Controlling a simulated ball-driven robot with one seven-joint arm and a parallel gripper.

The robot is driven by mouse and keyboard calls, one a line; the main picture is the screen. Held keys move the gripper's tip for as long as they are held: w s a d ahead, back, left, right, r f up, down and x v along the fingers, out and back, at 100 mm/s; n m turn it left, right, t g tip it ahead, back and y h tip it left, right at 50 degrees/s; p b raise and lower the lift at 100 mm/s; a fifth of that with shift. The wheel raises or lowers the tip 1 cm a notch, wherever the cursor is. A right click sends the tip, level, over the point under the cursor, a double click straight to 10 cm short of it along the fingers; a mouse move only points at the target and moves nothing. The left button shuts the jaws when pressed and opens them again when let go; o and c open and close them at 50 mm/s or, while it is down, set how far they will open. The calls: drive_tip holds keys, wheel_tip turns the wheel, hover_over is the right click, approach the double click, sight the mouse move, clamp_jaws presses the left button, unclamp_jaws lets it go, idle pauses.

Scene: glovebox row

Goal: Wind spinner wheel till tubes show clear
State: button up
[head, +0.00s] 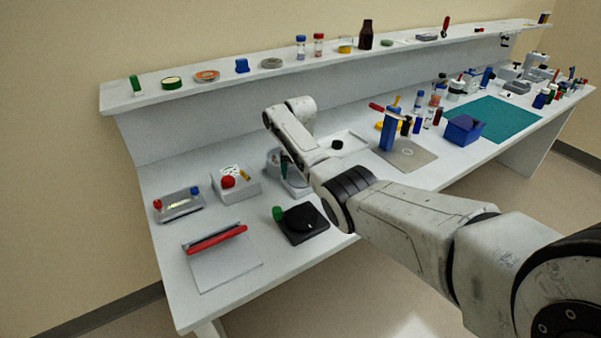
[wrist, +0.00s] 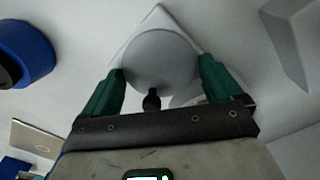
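A small grey device (head: 294,186) with a pale base stands near the front left of the bench, partly hidden by my arm. In the wrist view a smooth round grey part (wrist: 160,60) on a pale square base lies ahead of my gripper, with a small black knob (wrist: 152,100) at its near side. I take this to be the spinner, but cannot be sure. My gripper (wrist: 160,72) has green fingers spread apart, one on each side of the round part. The fingers (head: 284,163) point down at the device. Contact cannot be told. No tubes are discernible inside the device.
A white box with a red button (head: 237,184) stands left of the device. A black pad with a green knob (head: 302,222) lies in front. A white tray with a black knob (head: 343,143) is behind right.

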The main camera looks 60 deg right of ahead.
sight(301, 177)
drive_tip(key=shift+o, duration=0.5)
drive_tip(key=shift+r, duration=0.1)
wheel_tip(301, 177, up, 11)
drive_tip(key=shift+f+b, duration=0.2)
drive_tip(key=shift+b, duration=0.1)
drive_tip(key=shift+d, duration=0.1)
